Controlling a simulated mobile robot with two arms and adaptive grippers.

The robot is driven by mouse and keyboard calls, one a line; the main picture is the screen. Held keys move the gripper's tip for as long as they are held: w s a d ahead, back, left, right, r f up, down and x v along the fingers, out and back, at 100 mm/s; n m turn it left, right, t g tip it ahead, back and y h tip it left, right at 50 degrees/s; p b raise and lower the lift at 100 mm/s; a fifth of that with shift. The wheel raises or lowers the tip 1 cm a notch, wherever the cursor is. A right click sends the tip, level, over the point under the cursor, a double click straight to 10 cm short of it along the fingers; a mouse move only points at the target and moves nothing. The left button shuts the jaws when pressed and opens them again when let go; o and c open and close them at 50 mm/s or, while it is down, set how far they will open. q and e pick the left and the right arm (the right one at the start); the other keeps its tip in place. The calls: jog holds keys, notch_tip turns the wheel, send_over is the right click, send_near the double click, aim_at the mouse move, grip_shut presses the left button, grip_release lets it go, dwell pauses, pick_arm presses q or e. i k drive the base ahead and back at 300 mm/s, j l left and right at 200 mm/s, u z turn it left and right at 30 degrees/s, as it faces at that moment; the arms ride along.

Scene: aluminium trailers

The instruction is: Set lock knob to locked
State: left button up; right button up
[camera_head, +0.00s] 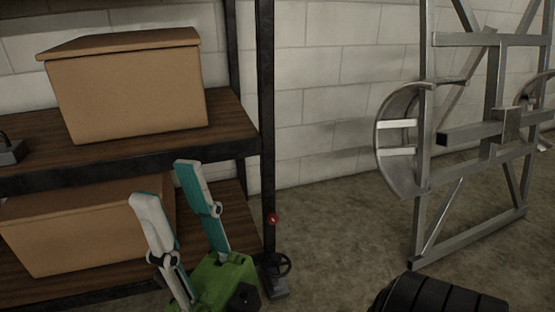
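A small red knob (272,219) shows low beside the dark shelf post, right of my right gripper. I cannot tell whether it is the lock knob or how it is set. Just below it is a dark handwheel (277,264) on a small metal base. My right gripper (166,182), with a green body and white and teal fingers, points up in front of the shelf. Its fingers are apart with nothing between them. An aluminium trailer frame (422,190) stands upright at the right, with a curved fender (392,150). My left gripper is out of view.
A shelf (225,125) at the left holds a cardboard box (135,90) on its upper board and another box (75,235) below. A black ribbed object (435,297) shows at the bottom edge. The concrete floor (345,225) between shelf and trailer is clear.

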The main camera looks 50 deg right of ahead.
aim_at(273, 220)
jog(key=z, duration=1.45)
